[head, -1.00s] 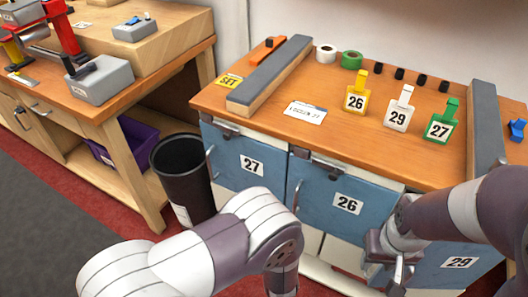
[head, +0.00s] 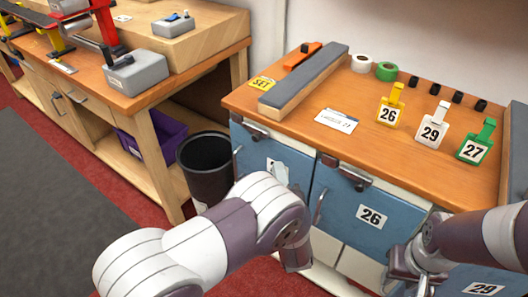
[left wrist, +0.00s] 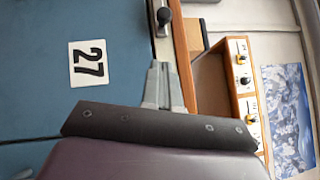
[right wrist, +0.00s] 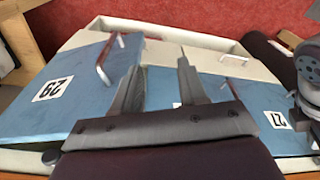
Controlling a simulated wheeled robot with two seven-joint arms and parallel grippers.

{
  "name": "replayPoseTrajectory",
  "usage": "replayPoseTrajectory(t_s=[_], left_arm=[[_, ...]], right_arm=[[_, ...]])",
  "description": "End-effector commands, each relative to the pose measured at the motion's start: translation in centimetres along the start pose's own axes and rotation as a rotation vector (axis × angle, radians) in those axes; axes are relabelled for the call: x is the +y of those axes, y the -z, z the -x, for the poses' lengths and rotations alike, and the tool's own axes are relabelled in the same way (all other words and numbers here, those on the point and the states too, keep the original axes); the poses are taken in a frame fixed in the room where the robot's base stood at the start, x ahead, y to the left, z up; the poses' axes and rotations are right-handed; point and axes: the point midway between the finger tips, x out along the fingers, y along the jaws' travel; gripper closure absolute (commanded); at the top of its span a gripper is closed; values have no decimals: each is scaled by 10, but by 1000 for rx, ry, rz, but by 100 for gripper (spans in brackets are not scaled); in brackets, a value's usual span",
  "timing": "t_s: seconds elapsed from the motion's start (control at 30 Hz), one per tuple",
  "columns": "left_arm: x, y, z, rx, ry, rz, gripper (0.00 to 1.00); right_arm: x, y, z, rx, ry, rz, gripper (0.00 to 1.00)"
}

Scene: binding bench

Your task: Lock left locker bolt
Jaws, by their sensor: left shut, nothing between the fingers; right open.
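The left locker, the blue door 27 (left wrist: 45,60), fills the left of the left wrist view, turned sideways. Its bolt (head: 255,130) is at the door's top edge in the head view; a black bolt knob (left wrist: 164,16) shows in the left wrist view. My left gripper (left wrist: 163,75) is shut and empty, beside that knob and apart from it. In the head view my left arm covers part of door 27, and its fingertips are not clear. My right gripper (right wrist: 155,70) is open and empty in front of the lockers. Whether the bolt is shot is unclear.
Locker 26 (head: 345,205) is right of 27, with its own bolt (head: 345,173). Locker 29 (right wrist: 75,95) stands at an angle in the right wrist view. Tags and tape rolls are on the bench top (head: 310,140). A black bin (head: 205,165) stands left of the lockers.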

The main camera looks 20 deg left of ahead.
Motion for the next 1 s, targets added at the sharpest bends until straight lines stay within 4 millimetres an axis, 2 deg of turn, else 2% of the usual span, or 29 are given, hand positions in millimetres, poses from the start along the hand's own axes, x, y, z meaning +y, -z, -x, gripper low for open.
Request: replayPoseTrajectory(t_s=[0.2, 0.33, 0.5, 0.87, 1.0], left_arm=[[1, -4, -45, -4, 0, 0, 100], [0, -18, -58, -3, 0, 0, 100], [0, -27, -67, 1, 1, -1, 100], [0, -29, -69, 1, 0, -1, 100], [3, -43, -82, -3, -2, -3, 100]], right_arm=[[0, -1, -7, 0, 0, 0, 57], [0, -1, -8, 0, 0, 0, 57], [0, -1, -8, 0, 0, 0, 57], [0, -1, -8, 0, 0, 0, 57], [0, 0, 1, 0, 0, 0, 57]])
